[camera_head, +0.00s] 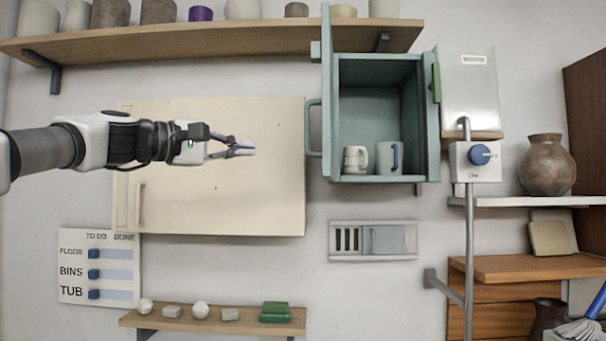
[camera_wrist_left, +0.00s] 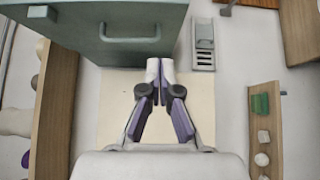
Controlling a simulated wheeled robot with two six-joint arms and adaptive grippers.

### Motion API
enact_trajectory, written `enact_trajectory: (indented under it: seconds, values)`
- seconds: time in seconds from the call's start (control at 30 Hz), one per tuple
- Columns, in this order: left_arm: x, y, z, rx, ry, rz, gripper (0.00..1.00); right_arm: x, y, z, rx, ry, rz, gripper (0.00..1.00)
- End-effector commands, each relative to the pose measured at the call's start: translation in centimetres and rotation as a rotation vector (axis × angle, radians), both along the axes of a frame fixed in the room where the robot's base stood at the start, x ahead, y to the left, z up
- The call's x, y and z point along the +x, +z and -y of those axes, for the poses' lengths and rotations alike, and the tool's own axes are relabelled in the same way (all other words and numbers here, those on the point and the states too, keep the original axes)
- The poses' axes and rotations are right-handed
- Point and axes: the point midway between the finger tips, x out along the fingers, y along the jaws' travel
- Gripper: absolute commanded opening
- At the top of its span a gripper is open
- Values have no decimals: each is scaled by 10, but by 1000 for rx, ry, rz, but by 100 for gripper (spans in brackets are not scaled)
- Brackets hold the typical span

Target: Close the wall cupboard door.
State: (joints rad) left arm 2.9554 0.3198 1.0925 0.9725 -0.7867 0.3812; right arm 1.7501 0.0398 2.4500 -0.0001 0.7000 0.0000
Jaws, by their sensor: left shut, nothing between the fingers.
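The green wall cupboard (camera_head: 432,130) hangs right of centre in the head view, its front open. Its door (camera_head: 326,85) is hinged at the left and swung out toward me, seen nearly edge-on. The door's handle (camera_head: 313,128) sticks out to the left. In the left wrist view the door's outer face (camera_wrist_left: 85,15) and handle (camera_wrist_left: 130,32) show at the top. Two mugs (camera_head: 355,160) (camera_head: 388,158) stand inside the cupboard. My left gripper (camera_head: 252,148) is shut and empty, left of the door and apart from the handle. My right gripper is out of view.
A cream panel (camera_head: 230,200) lies behind my left gripper. A long shelf (camera_head: 200,42) with pots runs above, its right end near the door. A grey box (camera_head: 468,90) and a switch (camera_head: 480,155) are right of the cupboard. A small shelf (camera_head: 200,322) is below.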

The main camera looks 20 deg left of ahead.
Motion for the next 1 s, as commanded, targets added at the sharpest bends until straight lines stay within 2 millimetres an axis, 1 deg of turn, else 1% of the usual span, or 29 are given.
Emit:
enact_trajectory:
  seconds: [0.07,0.17,0.57,0.6,0.7,0.8,1.0]
  values:
    - [4,1,3,3,0,-1,0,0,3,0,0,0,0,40]
    - [15,3,11,5,1,-2,0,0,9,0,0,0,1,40]
    - [87,4,60,5,0,-4,0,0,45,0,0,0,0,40]
    - [85,3,69,5,-1,-2,0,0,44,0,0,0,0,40]
    - [88,1,84,4,0,-3,0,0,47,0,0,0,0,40]
    - [89,1,93,4,0,-3,0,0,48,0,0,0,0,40]
    - [90,-1,96,3,1,-2,0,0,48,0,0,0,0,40]
